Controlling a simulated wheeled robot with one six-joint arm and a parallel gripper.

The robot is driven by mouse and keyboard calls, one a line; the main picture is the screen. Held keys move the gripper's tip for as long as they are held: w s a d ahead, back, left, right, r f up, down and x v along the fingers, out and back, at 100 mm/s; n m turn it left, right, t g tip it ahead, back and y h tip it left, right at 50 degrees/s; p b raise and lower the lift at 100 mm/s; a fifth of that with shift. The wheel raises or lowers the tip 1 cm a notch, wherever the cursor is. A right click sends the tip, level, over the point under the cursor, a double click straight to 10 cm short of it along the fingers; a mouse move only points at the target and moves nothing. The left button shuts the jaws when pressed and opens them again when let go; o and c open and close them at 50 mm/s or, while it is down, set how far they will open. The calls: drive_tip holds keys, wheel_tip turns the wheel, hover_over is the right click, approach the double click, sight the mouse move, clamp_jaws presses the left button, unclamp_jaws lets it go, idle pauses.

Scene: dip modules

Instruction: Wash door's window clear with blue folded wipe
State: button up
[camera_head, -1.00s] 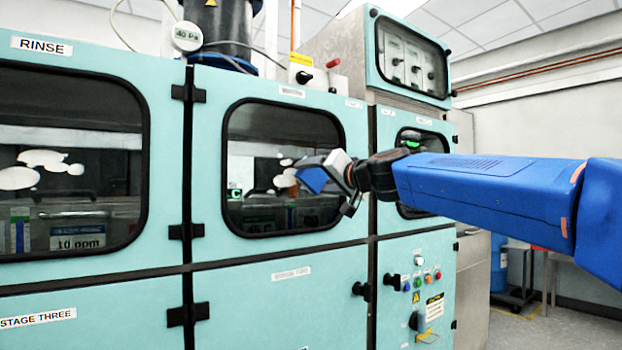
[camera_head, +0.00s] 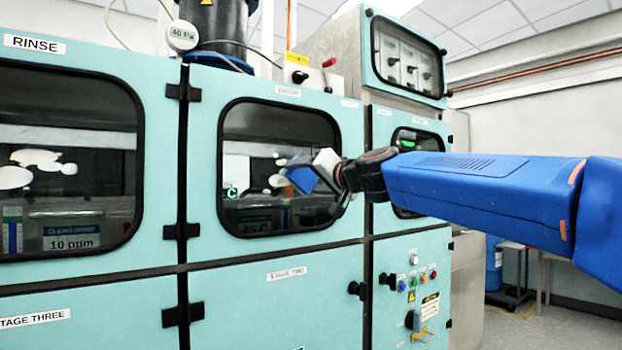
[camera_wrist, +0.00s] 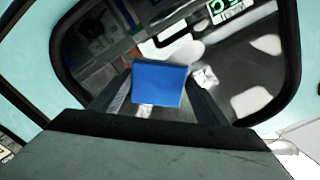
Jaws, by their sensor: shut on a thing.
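My gripper (camera_head: 318,172) is shut on the blue folded wipe (camera_head: 301,179), in front of the right part of the middle door's dark window (camera_head: 250,135). The wipe also shows in the wrist view (camera_wrist: 160,84), held between my two fingers. I cannot tell whether it touches the glass. White blotches (camera_wrist: 265,43) mark the window around the wipe, and some (camera_head: 277,181) show left of the wipe in the head view. The wipe and gripper hide part of the pane. The middle door (camera_head: 290,260) is light teal and looks shut.
The left door's window (camera_head: 60,110), under a RINSE label, also has white blotches (camera_head: 37,170). Black hinges (camera_head: 183,92) and a door knob (camera_head: 357,290) stick out. A button panel (camera_head: 415,285) is at lower right. A smaller window (camera_head: 425,140) lies behind my arm.

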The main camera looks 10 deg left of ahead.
sight(261, 165)
drive_tip(key=shift+s+a, duration=1.8)
drive_tip(key=shift+s, duration=0.15)
drive_tip(key=shift+s+a, duration=1.75)
drive_tip(key=shift+s, duration=0.2)
drive_tip(key=shift+r, duration=1.45)
drive_tip(key=shift+w+d, duration=1.25)
drive_tip(key=w+d, duration=0.4)
drive_tip(key=w, duration=0.1)
drive_tip(key=shift+w+d, duration=0.2)
drive_tip(key=shift+d, duration=0.1)
drive_tip(key=shift+w, duration=0.1)
drive_tip(key=shift+w+d, duration=1.05)
drive_tip(key=shift+w, duration=0.2)
drive_tip(key=shift+s, duration=0.1)
